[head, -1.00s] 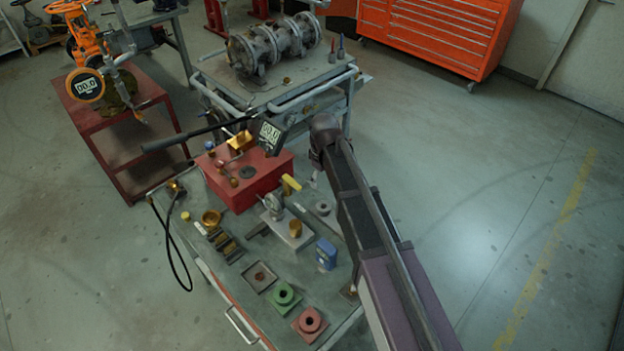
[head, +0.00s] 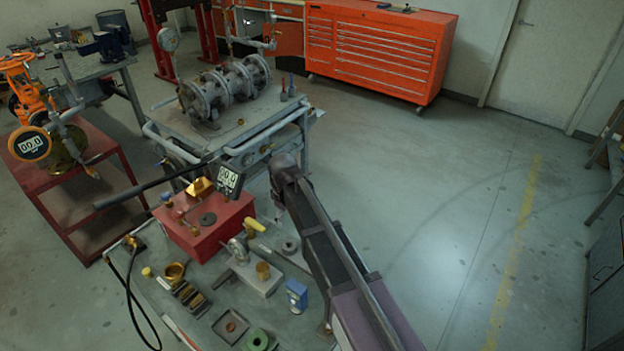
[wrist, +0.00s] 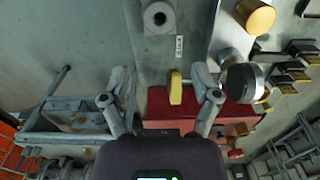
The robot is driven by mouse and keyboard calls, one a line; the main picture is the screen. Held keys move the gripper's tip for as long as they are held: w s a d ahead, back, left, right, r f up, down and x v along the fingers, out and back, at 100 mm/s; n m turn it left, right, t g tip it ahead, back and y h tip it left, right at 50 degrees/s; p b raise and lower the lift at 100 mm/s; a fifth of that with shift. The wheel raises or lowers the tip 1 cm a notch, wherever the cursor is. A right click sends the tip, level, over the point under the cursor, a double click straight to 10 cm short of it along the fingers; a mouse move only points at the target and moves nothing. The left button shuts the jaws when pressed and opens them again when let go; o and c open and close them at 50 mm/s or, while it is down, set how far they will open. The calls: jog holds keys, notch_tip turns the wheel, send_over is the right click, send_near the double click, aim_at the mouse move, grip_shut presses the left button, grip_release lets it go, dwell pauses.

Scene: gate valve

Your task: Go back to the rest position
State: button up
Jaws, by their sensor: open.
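My arm reaches up from the lower right of the head view, its bent end in front of the grey cart. The gripper's fingers are small and mostly hidden there. In the wrist view my gripper (wrist: 160,80) is open, with its two fingers spread wide and nothing between them gripped. A yellow handle (wrist: 175,87) shows between and beyond the fingers, apart from them. The red box (head: 206,226) stands on the workbench left of my arm; it also shows behind the fingers in the wrist view (wrist: 185,104).
The workbench (head: 190,318) below holds a blue box (head: 297,296), a green flanged part (head: 258,341) and small brass parts. A grey cart (head: 235,122) carries a large pump. An orange valve (head: 22,88) stands on a red cart (head: 95,160). Floor at right is clear.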

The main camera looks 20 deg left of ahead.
jog(key=shift+d, duration=0.1)
jog(key=w+d+m, duration=0.3)
jog(key=d+m, duration=0.1)
jog(key=d, duration=1)
jog(key=s+d+m, duration=0.3)
jog(key=d+m, duration=0.2)
jog(key=d, duration=1.2)
jog(key=s+d+m, duration=0.3)
jog(key=d+m, duration=0.2)
jog(key=d, duration=1.1)
jog(key=shift+s+d+m, duration=0.25)
jog(key=shift+d+m, duration=0.1)
jog(key=shift+m, duration=0.05)
